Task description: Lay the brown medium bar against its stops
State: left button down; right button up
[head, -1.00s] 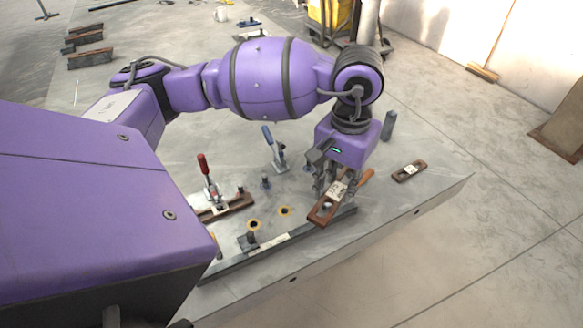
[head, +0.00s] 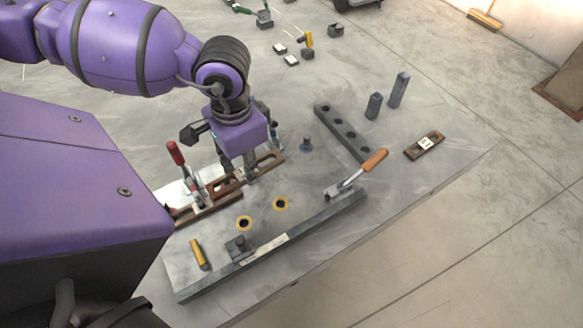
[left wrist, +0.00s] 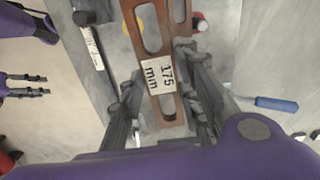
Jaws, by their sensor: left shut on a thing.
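The brown medium bar, slotted and marked "175 mm" in the left wrist view (left wrist: 162,77), is in my left gripper. In the head view, the bar (head: 268,160) runs beneath that gripper (head: 248,175), which is shut on it, fingers at its sides. The left gripper's fingers also show in the left wrist view (left wrist: 160,100). Another brown bar (head: 205,213) lies by the red-handled clamp (head: 180,165), close to the held bar's left end. Whether the held bar touches the plate or any stop, I cannot tell. My right gripper (left wrist: 46,84) appears open and empty at the left wrist view's left edge.
A dark rail (head: 330,211) runs along the front, with an orange-handled tool (head: 357,178) across its right end. A dark holed bar (head: 342,132), two grey posts (head: 398,90) and a small brown bar (head: 424,145) stand or lie to the right.

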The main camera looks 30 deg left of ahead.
aim_at(273, 150)
pick_arm(q)
jog(key=shift+s+a+r+m, duration=0.4)
jog(key=shift+a+r, duration=0.15)
jog(key=shift+r, duration=0.15)
jog(key=shift+w+r, duration=0.1)
jog(key=shift+w, duration=0.05)
jog(key=w+d+f, duration=0.1)
jog(key=w, duration=0.1)
jog(key=w+d+f, duration=0.1)
jog(key=w, duration=0.2)
jog(key=w+d+f, duration=0.1)
jog(key=w, duration=0.2)
jog(key=shift+w+f, duration=0.1)
jog(key=shift+f, duration=0.1)
jog(key=w+f, duration=0.1)
jog(key=w+d+f, duration=0.1)
jog(key=f, duration=0.1)
jog(key=w+f, duration=0.2)
jog(key=shift+d, duration=0.25)
jog(key=shift+w+d+f, duration=0.2)
jog(key=shift+w+f, duration=0.25)
jog(key=shift+f, duration=0.2)
jog(key=shift+s+f+p, duration=0.1)
jog(key=shift+f+p, duration=0.25)
jog(key=shift+f, duration=1.15)
